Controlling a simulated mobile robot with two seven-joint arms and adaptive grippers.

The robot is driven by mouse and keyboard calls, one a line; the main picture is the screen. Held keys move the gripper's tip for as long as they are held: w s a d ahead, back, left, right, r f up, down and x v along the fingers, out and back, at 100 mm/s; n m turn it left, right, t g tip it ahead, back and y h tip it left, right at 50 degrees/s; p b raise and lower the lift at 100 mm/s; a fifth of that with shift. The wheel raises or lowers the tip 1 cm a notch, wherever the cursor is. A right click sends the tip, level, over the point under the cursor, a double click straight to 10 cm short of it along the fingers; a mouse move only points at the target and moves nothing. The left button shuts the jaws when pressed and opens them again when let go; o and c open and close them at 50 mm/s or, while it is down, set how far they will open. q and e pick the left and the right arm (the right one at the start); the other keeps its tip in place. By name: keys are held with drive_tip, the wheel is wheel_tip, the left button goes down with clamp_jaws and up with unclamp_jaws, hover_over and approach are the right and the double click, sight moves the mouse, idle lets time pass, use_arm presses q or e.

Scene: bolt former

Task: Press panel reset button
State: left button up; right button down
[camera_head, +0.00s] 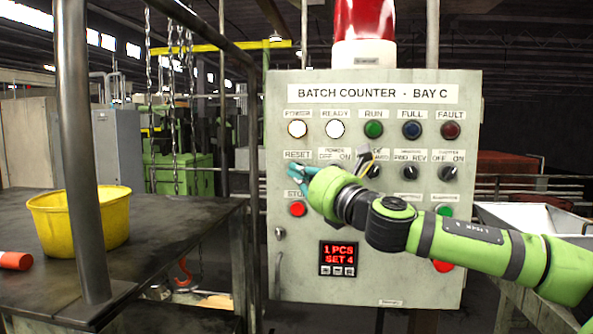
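The control panel (375,90) reads "BATCH COUNTER - BAY C" and stands upright in the middle of the head view. Its RESET label (298,155) is on the left side, below the white POWER lamp (297,129). My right gripper (297,174) reaches in from the right, with teal fingers at the spot just below that label. The reset button itself is hidden behind the fingers. I cannot tell whether they touch it, or whether they are open or shut. My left gripper is not in view.
A red STOP button (297,209) sits just below the fingers. Dark rotary knobs (448,173) and a red counter display (338,258) are on the panel. A dark table (190,235) with a yellow tub (110,220) and a post (75,130) stand left.

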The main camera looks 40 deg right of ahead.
drive_tip(key=shift+s+a, duration=0.2)
drive_tip(key=shift+a, duration=0.05)
drive_tip(key=s+a+b, duration=0.1)
drive_tip(key=s+a, duration=0.2)
drive_tip(key=a, duration=0.1)
drive_tip(key=shift+s+a+b, duration=0.35)
drive_tip(key=shift+s, duration=0.05)
idle(0.7)
